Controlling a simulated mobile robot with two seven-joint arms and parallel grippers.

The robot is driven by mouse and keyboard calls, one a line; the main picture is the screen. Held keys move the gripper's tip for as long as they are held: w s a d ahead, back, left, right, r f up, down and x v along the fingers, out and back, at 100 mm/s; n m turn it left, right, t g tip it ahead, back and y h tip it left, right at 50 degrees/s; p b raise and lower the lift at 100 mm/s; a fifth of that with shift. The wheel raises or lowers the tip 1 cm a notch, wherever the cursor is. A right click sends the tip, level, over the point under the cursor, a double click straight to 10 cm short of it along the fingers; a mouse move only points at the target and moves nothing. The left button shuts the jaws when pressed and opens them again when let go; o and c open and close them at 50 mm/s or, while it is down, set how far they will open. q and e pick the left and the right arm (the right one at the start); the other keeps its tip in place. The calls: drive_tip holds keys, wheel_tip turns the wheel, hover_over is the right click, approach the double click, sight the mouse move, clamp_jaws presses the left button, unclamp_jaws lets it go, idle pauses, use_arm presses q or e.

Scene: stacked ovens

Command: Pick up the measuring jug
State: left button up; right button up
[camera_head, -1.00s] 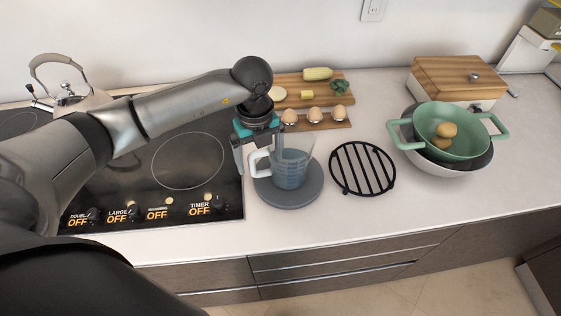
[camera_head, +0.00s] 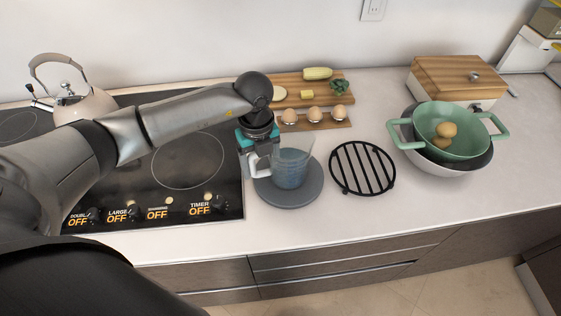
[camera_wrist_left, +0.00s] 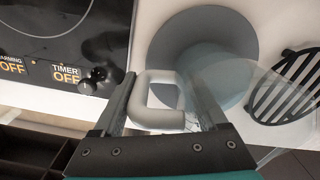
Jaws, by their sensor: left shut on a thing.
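The measuring jug (camera_head: 292,168) is clear with a bluish lower part and a white handle. It stands upright over a round grey mat (camera_head: 308,193) right of the cooktop; I cannot tell whether its base touches the mat. My left gripper (camera_head: 256,164) reaches down at the jug's left side and is shut on the handle. In the left wrist view the fingers (camera_wrist_left: 160,82) lie on both sides of the white handle (camera_wrist_left: 158,118), and the clear jug wall (camera_wrist_left: 245,95) is to the right. My right gripper is not in view.
A black wire trivet (camera_head: 362,168) lies right of the mat. Behind are an egg holder (camera_head: 315,124) and a cutting board (camera_head: 300,84) with vegetables. A green colander (camera_head: 462,151) in a bowl stands further right. The cooktop (camera_head: 188,160) and kettle (camera_head: 85,104) are left. The front counter strip is clear.

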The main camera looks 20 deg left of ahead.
use_arm(q)
clamp_jaws()
drive_tip(key=shift+a, duration=0.1)
idle(0.3)
drive_tip(key=shift+w+r, duration=0.1)
drive_tip(key=shift+r, duration=0.4)
wheel_tip(320, 180, up, 19)
